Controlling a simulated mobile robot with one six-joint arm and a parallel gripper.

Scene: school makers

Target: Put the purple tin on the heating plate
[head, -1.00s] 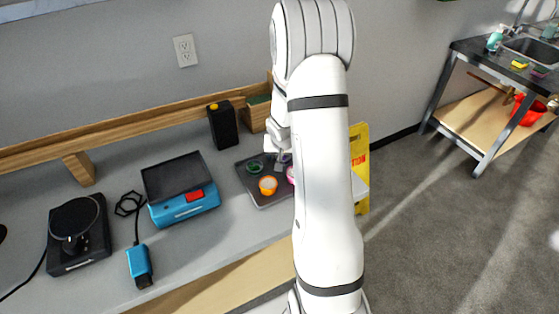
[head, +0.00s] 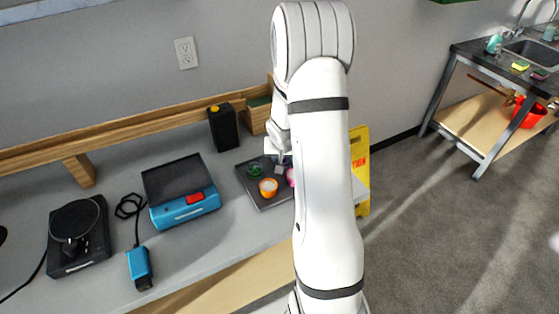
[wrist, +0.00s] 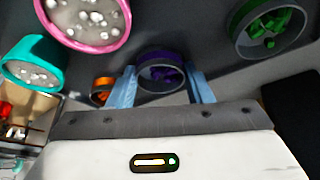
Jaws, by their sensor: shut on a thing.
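The purple tin (wrist: 162,58) sits between the two pale blue fingers of my gripper (wrist: 162,88) in the wrist view, and the gripper is shut on it. In the head view, my gripper (head: 281,160) is over the right part of a dark tray, and my arm hides most of the tin there. A black unit with a round top (head: 76,216), which looks like the heating plate, stands at the left of the bench. I cannot tell whether the tin still touches the tray.
An orange tin (head: 268,187), a green tin (head: 254,170) and a pink tin (head: 290,178) are on the tray (head: 262,203). A teal tin (wrist: 30,62) shows in the wrist view. A blue device (head: 181,193) stands between tray and black unit. A black box (head: 223,127) stands behind.

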